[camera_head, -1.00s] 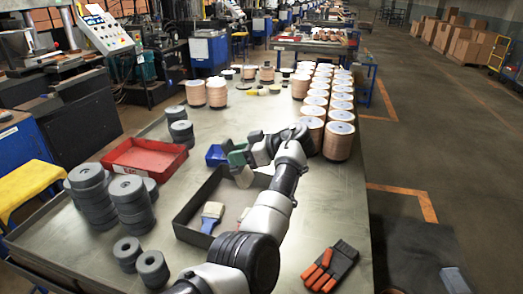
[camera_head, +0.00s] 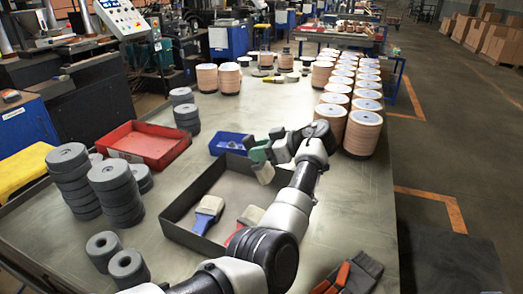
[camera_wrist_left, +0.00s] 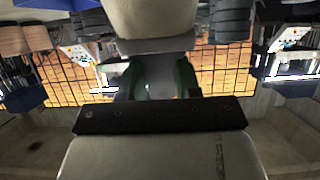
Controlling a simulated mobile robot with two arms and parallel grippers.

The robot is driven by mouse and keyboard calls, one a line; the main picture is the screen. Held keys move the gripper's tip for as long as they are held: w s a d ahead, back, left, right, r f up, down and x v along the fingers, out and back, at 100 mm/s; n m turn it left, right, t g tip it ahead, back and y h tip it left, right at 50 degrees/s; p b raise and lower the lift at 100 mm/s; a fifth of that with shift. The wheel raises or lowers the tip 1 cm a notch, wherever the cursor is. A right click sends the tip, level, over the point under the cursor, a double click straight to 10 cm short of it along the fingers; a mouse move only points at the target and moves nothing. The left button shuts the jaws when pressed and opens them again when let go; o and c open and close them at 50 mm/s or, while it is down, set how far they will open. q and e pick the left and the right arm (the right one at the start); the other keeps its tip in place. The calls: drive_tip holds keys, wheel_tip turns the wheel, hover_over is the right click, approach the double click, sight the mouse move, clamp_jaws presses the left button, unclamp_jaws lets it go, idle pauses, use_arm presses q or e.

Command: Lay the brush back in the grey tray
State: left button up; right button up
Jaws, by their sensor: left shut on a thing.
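My left gripper (camera_head: 268,149) is shut on a brush with a green handle (camera_head: 257,153). The brush's pale bristles (camera_head: 263,173) hang downward near the back right part of the dark grey tray (camera_head: 187,238). How high they are above it I cannot tell. In the left wrist view the pale bristles (camera_wrist_left: 150,16), the grey ferrule (camera_wrist_left: 156,46) and the green handle (camera_wrist_left: 151,80) show ahead of the gripper. My arm covers the tray's right side. My right gripper is not in view.
Inside the tray lie a blue-handled brush (camera_head: 208,214) and a red-handled brush (camera_head: 249,216). A blue bin (camera_head: 230,143) is just behind, a red tray (camera_head: 150,145) to the left. Stacked grey discs (camera_head: 115,195) and copper-coloured stacks (camera_head: 362,133) flank it. A glove (camera_head: 350,275) lies front right.

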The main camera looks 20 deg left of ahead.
sight(268, 167)
use_arm(q)
drive_tip(key=shift+s+f, duration=0.1)
drive_tip(key=shift+f, duration=0.3)
drive_tip(key=shift+f+b, duration=1.15)
drive_tip(key=shift+f, duration=1.5)
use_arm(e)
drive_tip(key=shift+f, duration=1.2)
use_arm(q)
drive_tip(key=o, duration=1)
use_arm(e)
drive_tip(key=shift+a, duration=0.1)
use_arm(q)
drive_tip(key=shift+a+r, duration=0.1)
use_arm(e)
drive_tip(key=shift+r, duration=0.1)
